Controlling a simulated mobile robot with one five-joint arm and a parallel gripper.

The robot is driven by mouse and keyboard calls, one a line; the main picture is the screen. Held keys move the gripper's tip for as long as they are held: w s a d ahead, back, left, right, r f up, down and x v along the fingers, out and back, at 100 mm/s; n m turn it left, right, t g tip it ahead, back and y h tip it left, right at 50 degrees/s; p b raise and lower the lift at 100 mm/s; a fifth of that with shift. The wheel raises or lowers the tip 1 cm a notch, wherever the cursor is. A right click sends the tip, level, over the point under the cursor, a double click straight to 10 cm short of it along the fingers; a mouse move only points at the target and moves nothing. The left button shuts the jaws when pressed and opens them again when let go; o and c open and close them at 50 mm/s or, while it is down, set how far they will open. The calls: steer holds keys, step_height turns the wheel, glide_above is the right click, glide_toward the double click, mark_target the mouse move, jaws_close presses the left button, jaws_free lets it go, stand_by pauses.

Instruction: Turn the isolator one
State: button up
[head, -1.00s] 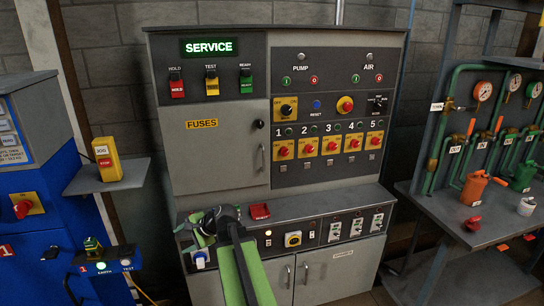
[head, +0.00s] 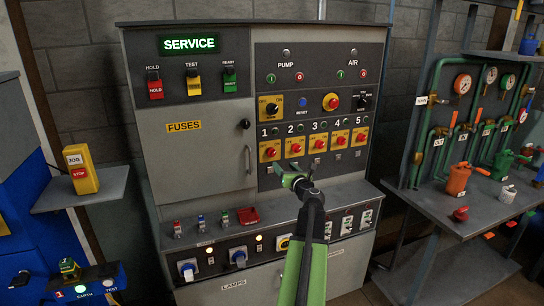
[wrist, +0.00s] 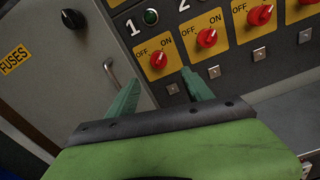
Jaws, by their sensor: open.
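Isolator one (head: 270,152) is a red knob on a yellow OFF/ON plate under the number 1, leftmost in a row of similar isolators on the grey panel. In the wrist view its red knob (wrist: 158,61) shows just beyond and between my fingertips. I cannot tell exactly which way its pointer stands. My gripper (head: 287,174) is open and empty, in front of the panel and below isolator one in the head view. In the wrist view my two green fingers (wrist: 160,88) are spread apart, and neither visibly touches the knob.
Isolator two (wrist: 207,38) is close to the right of isolator one. A fuses door (head: 195,140) with a handle is to the left. A sloping shelf (head: 220,222) with small coloured plugs and a red item (head: 248,216) juts out below the panel.

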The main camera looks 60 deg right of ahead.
mark_target(273, 154)
steer(key=x, duration=1.2)
steer(key=shift+w, duration=0.1)
steer(key=shift+a, duration=0.1)
steer(key=shift+c, duration=0.2)
steer(key=c, duration=1.2)
jaws_close()
